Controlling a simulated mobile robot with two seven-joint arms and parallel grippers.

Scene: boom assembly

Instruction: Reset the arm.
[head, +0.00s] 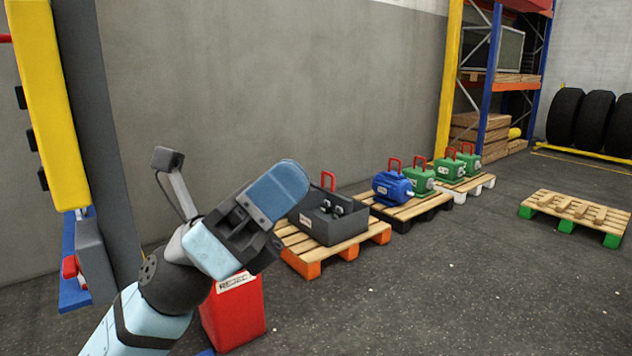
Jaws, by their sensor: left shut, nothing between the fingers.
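My left arm comes in from the bottom left, and its gripper (280,190) is raised in front of the pallets, angled up and to the right. Its blue fingers are shut together with nothing between them. It hides part of the grey bin behind it and the top of a red box below it. My right gripper is not in the head view.
A grey bin (318,224) with dark parts sits on an orange-footed pallet (367,237). A blue motor (391,188) and several green ones stand on pallets behind. A red box (235,315) stands below my arm.

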